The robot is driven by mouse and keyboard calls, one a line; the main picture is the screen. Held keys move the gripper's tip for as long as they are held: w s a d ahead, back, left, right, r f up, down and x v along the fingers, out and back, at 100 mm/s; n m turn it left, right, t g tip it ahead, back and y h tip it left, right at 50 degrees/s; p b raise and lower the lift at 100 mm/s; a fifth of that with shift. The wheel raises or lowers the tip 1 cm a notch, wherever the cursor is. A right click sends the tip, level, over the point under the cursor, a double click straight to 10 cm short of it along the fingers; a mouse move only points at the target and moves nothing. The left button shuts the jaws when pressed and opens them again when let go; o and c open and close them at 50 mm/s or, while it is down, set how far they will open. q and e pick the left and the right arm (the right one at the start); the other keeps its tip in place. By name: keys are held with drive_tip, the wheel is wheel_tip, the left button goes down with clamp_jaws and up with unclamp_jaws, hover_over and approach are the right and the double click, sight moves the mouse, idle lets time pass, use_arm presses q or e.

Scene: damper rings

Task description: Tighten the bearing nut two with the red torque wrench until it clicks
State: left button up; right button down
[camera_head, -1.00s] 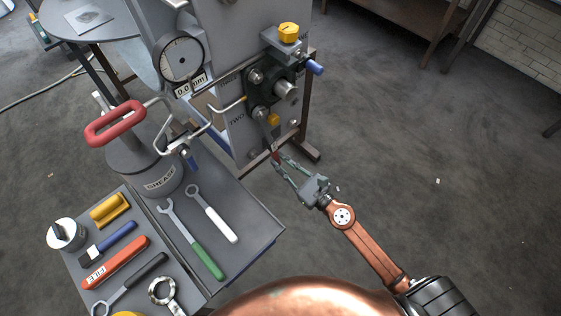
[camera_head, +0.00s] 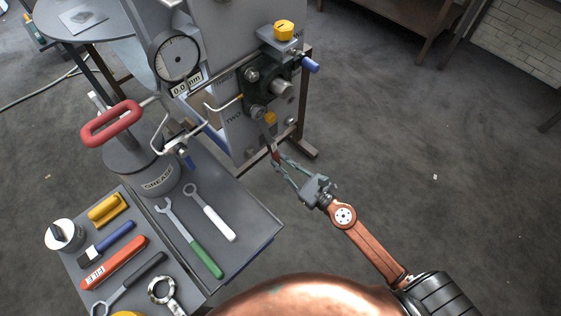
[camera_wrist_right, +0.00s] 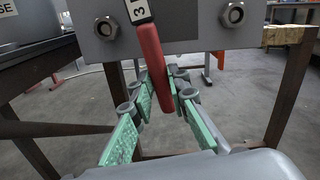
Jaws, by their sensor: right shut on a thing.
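The bearing block (camera_head: 268,88) is on the grey upright plate. Bearing nut two (camera_head: 257,112) is at its lower left, beside the word TWO. The red torque wrench (camera_head: 275,156) hangs from that nut, its grey shaft running down and slightly right to the red handle. My right gripper (camera_head: 277,163) is shut on the handle from the lower right. In the right wrist view the red handle (camera_wrist_right: 154,68) runs down between the green-padded fingers (camera_wrist_right: 163,105), with a number 3 on a white label above it. The wrench head's seat on the nut is too small to judge. My left gripper is out of view.
A dial gauge (camera_head: 177,57) and a thin bent pipe stand left of the bearing. A grease pot (camera_head: 145,170) with a red handle stands on the bench, near several spanners and tools.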

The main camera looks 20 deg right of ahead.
drive_tip(key=shift+s+d, duration=0.1)
drive_tip(key=shift+s, duration=0.15)
idle(0.3)
drive_tip(key=shift+b+v, duration=0.55)
drive_tip(key=shift+v, duration=0.4)
drive_tip(key=shift+s+d+r, duration=0.1)
drive_tip(key=shift+s+d, duration=0.05)
drive_tip(key=shift+s, duration=0.35)
